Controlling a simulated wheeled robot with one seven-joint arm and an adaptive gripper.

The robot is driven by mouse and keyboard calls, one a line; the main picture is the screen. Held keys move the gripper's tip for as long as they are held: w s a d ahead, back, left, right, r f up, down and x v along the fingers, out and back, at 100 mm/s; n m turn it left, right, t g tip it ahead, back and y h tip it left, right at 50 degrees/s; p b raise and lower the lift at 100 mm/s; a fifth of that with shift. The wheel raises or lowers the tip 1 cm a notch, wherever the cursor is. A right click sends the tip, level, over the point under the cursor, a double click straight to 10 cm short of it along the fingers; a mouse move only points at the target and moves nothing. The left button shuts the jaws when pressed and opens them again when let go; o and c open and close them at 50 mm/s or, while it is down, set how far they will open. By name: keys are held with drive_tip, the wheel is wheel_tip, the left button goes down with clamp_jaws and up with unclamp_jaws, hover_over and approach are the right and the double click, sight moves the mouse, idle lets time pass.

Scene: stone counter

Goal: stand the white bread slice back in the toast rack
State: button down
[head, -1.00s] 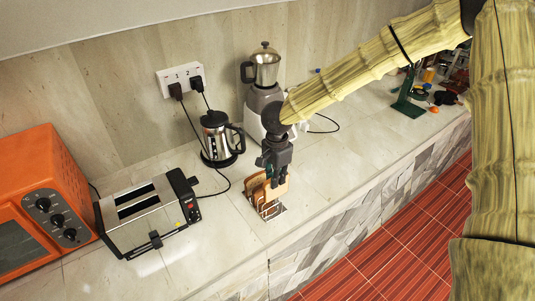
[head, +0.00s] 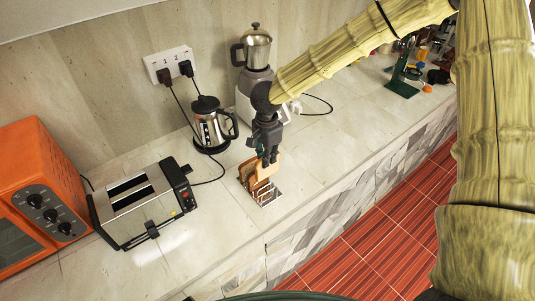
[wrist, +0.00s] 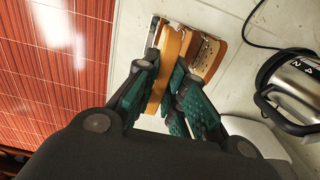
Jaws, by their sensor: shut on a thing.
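My gripper (head: 269,158) is shut on a bread slice (head: 266,170) with a tan crust and pale face. In the wrist view, the green finger pads of my gripper (wrist: 170,98) press on both sides of the held slice (wrist: 168,62), which is seen edge-on. The wire toast rack (head: 267,197) stands on the counter directly under and in front of it. The held slice is upright over the rack; I cannot tell whether its lower edge is between the wires.
A toaster (head: 145,203) and an orange oven (head: 38,195) are to the left. A kettle (head: 211,128) and a blender-like appliance (head: 256,80) stand behind. The counter's front edge is close to the rack. Bare counter lies to the right.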

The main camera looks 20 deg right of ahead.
sight(267, 176)
drive_tip(key=shift+s+f, duration=0.15)
drive_tip(key=shift+f, duration=0.3)
drive_tip(key=shift+w+f+b, duration=0.25)
drive_tip(key=shift+f+b, duration=0.05)
drive_tip(key=shift+f, duration=0.85)
drive_tip(key=shift+s+f, duration=0.15)
drive_tip(key=shift+f, duration=0.6)
drive_tip(key=shift+f+b, duration=0.35)
drive_tip(key=shift+f, duration=0.2)
drive_tip(key=shift+r, duration=0.15)
drive_tip(key=shift+p, duration=1.1)
drive_tip(key=shift+f+b, duration=0.6)
drive_tip(key=shift+f, duration=2.5)
drive_tip(key=c, duration=1.4)
unclamp_jaws()
